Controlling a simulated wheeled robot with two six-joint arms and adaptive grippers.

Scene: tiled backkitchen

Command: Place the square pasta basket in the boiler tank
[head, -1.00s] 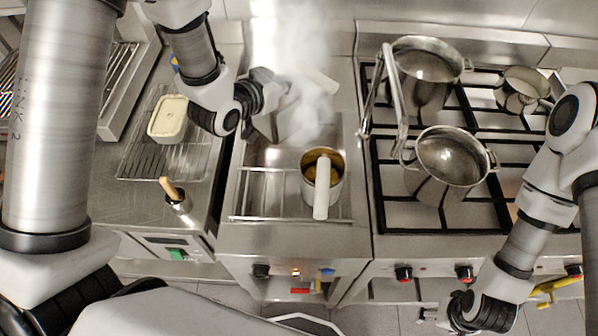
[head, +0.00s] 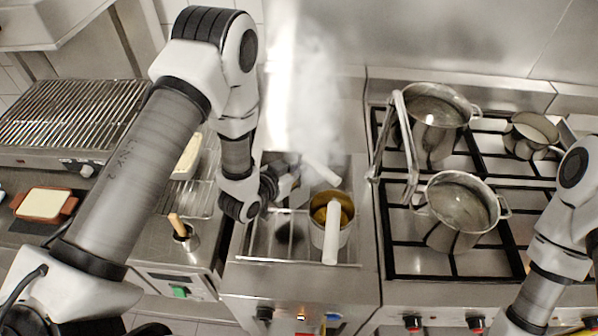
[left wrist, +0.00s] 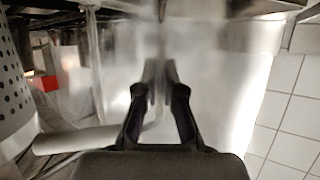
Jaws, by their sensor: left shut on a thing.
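The boiler tank (head: 258,243) is the steel well in the middle of the head view, left of the stove. My left gripper (head: 288,186) is low over its back part, shut on a steel thing that I take to be the square pasta basket (head: 292,198). A white handle (head: 322,173) beside it seems to belong to it. Steam and the gripper hide most of this basket, so I cannot tell how deep it sits. In the left wrist view the fingers (left wrist: 161,75) are close together amid blurred steam. My right gripper is out of view.
A round basket (head: 322,240) with a white handle stands at the tank's front right; its perforated wall (left wrist: 14,85) shows in the left wrist view. Steel pots (head: 455,232) stand on the stove to the right. A utensil holder (head: 187,240) stands on the left counter.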

